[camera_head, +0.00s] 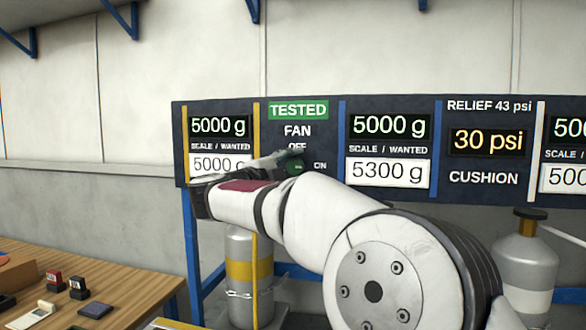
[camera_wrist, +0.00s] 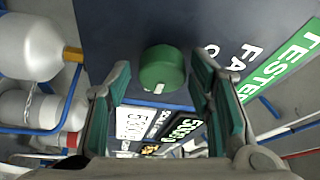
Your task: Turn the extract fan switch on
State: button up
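The extract fan switch is a round green knob (camera_wrist: 162,68) with a white mark on its rim, on the dark panel (camera_head: 335,190). In the head view the knob (camera_head: 295,167) is partly hidden, below the word OFF and left of ON. My gripper (camera_wrist: 160,82) is open in the wrist view, one finger on each side of the knob, with a visible gap on both sides. I cannot tell whether the fingertips reach past its face. The white mark points toward the bottom of the wrist view.
A green TESTED label (camera_head: 298,110) sits above FAN. Scale displays (camera_head: 220,125) (camera_head: 390,126) flank the switch. Gas cylinders (camera_head: 248,270) (camera_head: 525,265) stand below the panel. A wooden bench (camera_head: 140,290) with small items is at lower left.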

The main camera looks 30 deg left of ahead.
jog(key=shift+s+a, duration=0.15)
jog(key=shift+s, duration=0.35)
jog(key=s+a+f, duration=0.1)
jog(key=s, duration=1)
jog(key=shift+a, duration=0.2)
jog(key=shift+w, duration=0.1)
